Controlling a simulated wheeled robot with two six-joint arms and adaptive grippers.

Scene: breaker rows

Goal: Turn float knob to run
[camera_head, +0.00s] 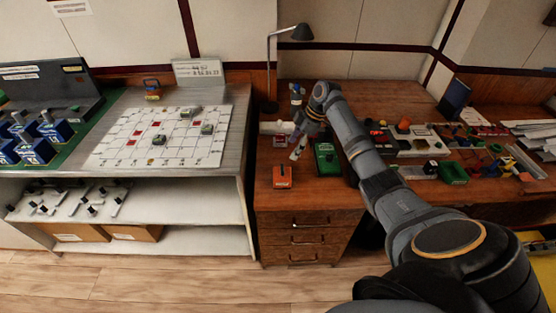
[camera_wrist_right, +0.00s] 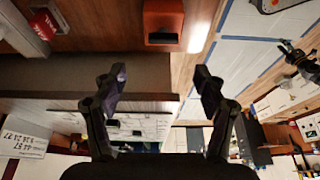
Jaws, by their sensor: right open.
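No knob can be clearly told as the float knob at this size. Small control boxes stand on the wooden desk: an orange box (camera_head: 282,178), a green box (camera_head: 326,160) and a red-and-white box (camera_head: 279,141). My right gripper (camera_head: 292,122) is above the left part of the desk, near these boxes, its fingers spread. In the right wrist view its two fingers (camera_wrist_right: 159,76) are apart with nothing between them. That view also shows the orange box (camera_wrist_right: 163,18) beyond the fingertips at the top and a red box (camera_wrist_right: 42,24) at upper left. My left gripper is not in view.
A desk lamp (camera_head: 270,65) stands behind the gripper. Left is a bench with a white grid board (camera_head: 165,135) and blue breakers (camera_head: 35,148). Several parts and trays crowd the desk's right side.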

